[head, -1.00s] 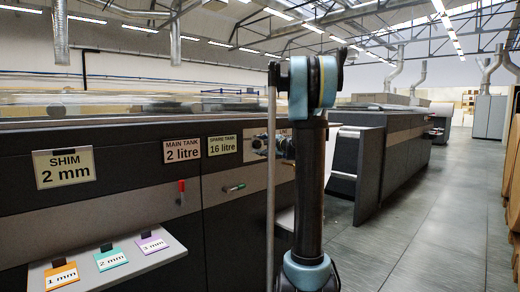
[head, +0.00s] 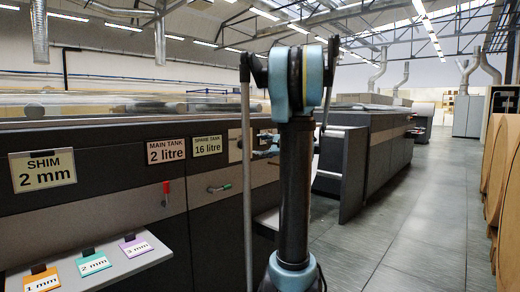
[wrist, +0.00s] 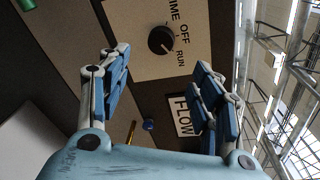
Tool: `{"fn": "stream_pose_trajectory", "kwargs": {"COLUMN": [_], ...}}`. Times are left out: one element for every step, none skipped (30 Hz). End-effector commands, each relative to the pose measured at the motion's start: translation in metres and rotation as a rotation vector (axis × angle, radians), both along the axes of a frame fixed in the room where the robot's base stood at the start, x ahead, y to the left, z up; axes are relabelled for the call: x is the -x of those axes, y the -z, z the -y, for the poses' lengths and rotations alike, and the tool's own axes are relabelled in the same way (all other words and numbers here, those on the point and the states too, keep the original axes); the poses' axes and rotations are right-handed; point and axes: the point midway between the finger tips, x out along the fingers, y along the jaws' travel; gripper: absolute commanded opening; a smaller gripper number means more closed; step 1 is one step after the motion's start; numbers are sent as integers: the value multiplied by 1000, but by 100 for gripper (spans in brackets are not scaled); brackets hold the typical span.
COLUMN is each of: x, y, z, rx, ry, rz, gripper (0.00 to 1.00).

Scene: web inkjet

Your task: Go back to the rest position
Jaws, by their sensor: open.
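My gripper (wrist: 163,65) is open and empty in the wrist view, its two blue fingers spread apart. Between and beyond the fingertips is a pale panel (wrist: 140,20) with a black knob (wrist: 161,40) and the words "OFF" and "RUN"; part of another word is cut off. I cannot tell surely which mark the knob points to. A "FLOW" label (wrist: 184,117) shows behind the right finger. In the head view my upright arm stands in front of the machine and hides most of the gripper.
Cardboard rolls (head: 497,170) stand at the right edge. The grey floor (head: 400,235) between is clear.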

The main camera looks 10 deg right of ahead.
Motion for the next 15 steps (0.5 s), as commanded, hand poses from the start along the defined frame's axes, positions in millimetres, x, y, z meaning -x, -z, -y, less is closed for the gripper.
{"fn": "stream_pose_trajectory", "kwargs": {"x": [0,0,0,1,2,6,10,14,23,30,39,51,61,71,85], "y": [0,0,0,0,1,3,5,7,12,16,20,28,34,40,49], "z": [0,0,-1,-1,-3,-7,-11,-17,-25,-32,-40,-51,-59,-66,-76], "rx": [0,0,1,3,9,22,37,55,87,115,147,193,231,268,321], "ry": [0,0,-1,-3,-5,-13,-20,-31,-47,-61,-78,-105,-126,-145,-175], "rz": [0,0,0,0,-1,-4,-6,-10,-16,-21,-25,-34,-39,-46,-54], "gripper": [59,59,59,59,59,59,59,59,59,59,59,59,59,59,59]}}
